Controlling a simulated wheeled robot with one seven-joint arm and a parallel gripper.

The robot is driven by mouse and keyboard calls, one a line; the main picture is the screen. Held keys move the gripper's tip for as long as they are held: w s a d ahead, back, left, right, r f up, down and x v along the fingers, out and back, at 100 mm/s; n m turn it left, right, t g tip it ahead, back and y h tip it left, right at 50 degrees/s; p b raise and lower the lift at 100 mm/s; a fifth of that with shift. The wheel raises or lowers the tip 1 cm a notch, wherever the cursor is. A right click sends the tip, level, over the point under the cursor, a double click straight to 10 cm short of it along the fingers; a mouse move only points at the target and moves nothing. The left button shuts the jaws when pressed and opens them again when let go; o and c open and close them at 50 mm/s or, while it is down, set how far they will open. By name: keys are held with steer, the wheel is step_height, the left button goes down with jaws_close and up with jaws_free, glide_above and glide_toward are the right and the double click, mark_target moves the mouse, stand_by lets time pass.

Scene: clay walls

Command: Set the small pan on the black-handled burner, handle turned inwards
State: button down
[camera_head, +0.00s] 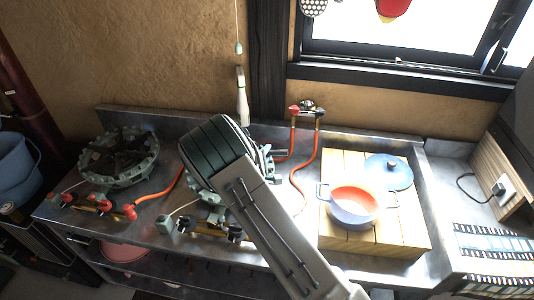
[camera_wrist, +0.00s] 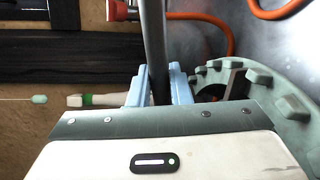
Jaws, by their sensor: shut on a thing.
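My gripper (camera_wrist: 160,84), with light blue fingers, is shut on a grey rod-like handle (camera_wrist: 154,40) in the wrist view. I take it for the small pan's handle; the pan's body does not show clearly in either view. In the head view my arm's end covers much of the black-handled burner (camera_head: 267,164), whose black knobs (camera_head: 236,234) show at the front. The burner's pale green toothed ring (camera_wrist: 262,78) is right of the fingers in the wrist view. I cannot tell whether the pan touches it.
A second burner (camera_head: 118,157) with red knobs stands at the left. A blue pot (camera_head: 356,213) with an orange inside sits on a wooden board (camera_head: 343,163) at the right, its blue lid (camera_head: 388,172) behind it. Orange hoses (camera_head: 305,170) run to a wall tap.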

steer(key=c, duration=1.3)
jaws_free()
steer(key=shift+c, duration=0.2)
steer(key=b+v, duration=0.2)
steer(key=v, duration=1)
steer(key=s+d+r+m+g+y, duration=0.2)
steer(key=r+m+g+y, duration=0.15)
steer(key=r, duration=0.25)
steer(key=s+d+r+m+g+y, duration=0.3)
steer(key=r+m+y, duration=0.2)
steer(key=s+d+r+m+g+h, duration=0.1)
steer(key=s+d+r+m+g, duration=0.1)
steer(key=s+d, duration=0.4)
steer(key=s+d+r+m+g+h, duration=0.1)
steer(key=s+d+r+m+g, duration=0.2)
steer(key=s, duration=1.3)
steer(key=d+m, duration=0.2)
steer(key=d, duration=0.2)
steer(key=shift+d+r, duration=0.2)
steer(key=shift+r, duration=0.2)
